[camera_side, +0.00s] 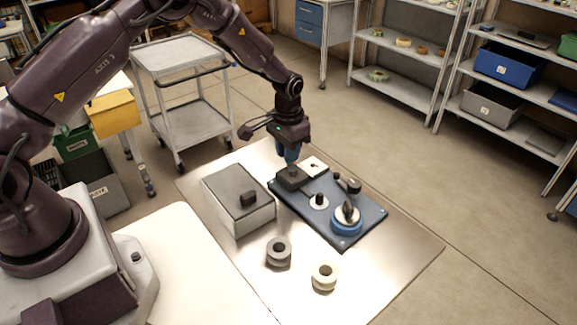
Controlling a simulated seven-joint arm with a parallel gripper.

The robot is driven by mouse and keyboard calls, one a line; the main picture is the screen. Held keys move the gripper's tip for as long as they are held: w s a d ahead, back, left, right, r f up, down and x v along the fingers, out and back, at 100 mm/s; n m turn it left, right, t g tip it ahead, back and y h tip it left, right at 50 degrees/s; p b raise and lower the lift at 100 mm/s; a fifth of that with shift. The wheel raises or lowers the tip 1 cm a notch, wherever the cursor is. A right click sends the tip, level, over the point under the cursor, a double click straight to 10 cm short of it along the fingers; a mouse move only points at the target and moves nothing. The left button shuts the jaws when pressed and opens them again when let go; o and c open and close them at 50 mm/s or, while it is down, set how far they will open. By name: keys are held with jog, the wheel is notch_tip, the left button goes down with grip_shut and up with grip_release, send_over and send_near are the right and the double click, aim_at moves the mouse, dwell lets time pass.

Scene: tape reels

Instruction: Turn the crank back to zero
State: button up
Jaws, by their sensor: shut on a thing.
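A dark blue board (367,228) lies on the metal table and carries several fittings. My gripper (291,160) points down at the board's far left end, its blue fingers closed around a dark knob on top of a dark block (292,181). The fingers hide most of the knob, and I cannot tell whether it is the crank's handle. A white plate (313,166) with a small dark mark lies just right of the fingers. A white disc with a black knob (319,200) and a blue-rimmed dial with a black handle (347,214) are nearer the camera.
A grey reel (279,251) and a cream reel (324,276) lie in front. Dark knobs (350,185) rise at the board's right edge. The table's right front is clear.

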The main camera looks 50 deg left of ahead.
jog(key=shift+s+d+f, duration=0.1)
jog(key=shift+s+f, duration=0.05)
jog(key=shift+s, duration=0.35)
jog(key=shift+s, duration=0.35)
jog(key=o, duration=0.8)
jog(key=shift+c, duration=0.2)
jog(key=shift+w, duration=0.1)
jog(key=shift+a+r, duration=0.2)
jog(key=shift+r, duration=0.1)
notch_tip(320, 180, up, 7)
jog(key=shift+f, duration=0.15)
